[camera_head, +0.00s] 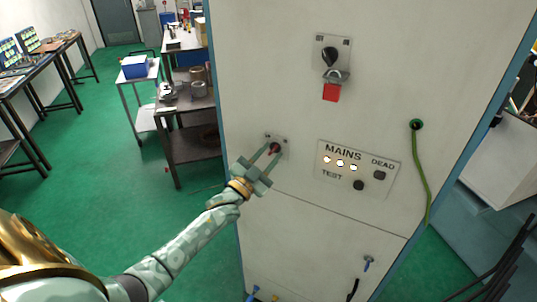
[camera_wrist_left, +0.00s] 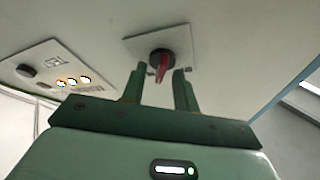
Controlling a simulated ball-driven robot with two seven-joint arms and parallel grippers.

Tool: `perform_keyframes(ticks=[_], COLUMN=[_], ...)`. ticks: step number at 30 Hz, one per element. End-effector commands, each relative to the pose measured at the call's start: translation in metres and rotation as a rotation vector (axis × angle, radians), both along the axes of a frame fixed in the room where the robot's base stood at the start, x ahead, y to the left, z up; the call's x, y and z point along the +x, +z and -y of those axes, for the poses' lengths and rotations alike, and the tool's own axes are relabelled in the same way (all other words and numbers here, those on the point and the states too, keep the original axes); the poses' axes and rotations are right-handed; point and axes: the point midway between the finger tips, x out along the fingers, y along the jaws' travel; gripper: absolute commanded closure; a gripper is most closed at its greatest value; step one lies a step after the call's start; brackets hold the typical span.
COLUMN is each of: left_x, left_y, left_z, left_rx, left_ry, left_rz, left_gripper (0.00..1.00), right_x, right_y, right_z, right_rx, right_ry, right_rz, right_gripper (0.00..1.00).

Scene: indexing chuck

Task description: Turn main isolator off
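A small rotary switch with a red handle (camera_wrist_left: 162,62) sits on a square grey plate (camera_wrist_left: 181,42) on the pale cabinet front. In the head view the red handle (camera_head: 275,147) is partly hidden by my fingers. My left gripper (camera_head: 273,152) is at this switch with its fingers apart. In the left wrist view the open gripper (camera_wrist_left: 159,72) has one finger on each side of the handle, with gaps visible. The MAINS panel (camera_head: 357,169) to the right has three lit lamps. My right gripper is not in view.
Higher on the cabinet are a black rotary switch (camera_head: 330,57), a padlock (camera_head: 336,76) and a red tag (camera_head: 331,92). A green cable (camera_head: 421,165) hangs at the right. Benches and a trolley stand behind at left.

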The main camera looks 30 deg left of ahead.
Motion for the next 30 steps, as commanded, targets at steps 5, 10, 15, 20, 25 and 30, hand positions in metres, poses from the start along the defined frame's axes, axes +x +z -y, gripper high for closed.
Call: perform_keyframes(ticks=[5,10,15,20,25,30], left_x=[0.0000,-0.0001,-0.0002,-0.0002,-0.0001,0.0000], left_y=[-0.0006,-0.0006,-0.0006,-0.0008,-0.0011,-0.0012], left_z=[0.0001,0.0001,0.0002,0.0003,0.0009,0.0011], left_rx=[0.000,-0.001,-0.002,-0.022,-0.090,-0.211], left_ry=[0.001,0.000,0.000,0.000,0.000,0.001], left_rz=[-0.001,-0.001,-0.001,0.001,0.006,0.015], left_gripper=[0.70,1.00,1.00,1.00,1.00,1.00], right_x=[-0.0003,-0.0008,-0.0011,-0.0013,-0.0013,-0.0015], right_y=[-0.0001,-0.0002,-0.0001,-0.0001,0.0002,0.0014], right_z=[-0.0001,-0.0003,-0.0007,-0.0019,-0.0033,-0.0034], right_rx=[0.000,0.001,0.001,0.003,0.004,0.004], right_ry=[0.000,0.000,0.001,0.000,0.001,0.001], right_rz=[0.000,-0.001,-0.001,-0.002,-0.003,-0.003], right_gripper=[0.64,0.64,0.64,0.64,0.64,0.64])
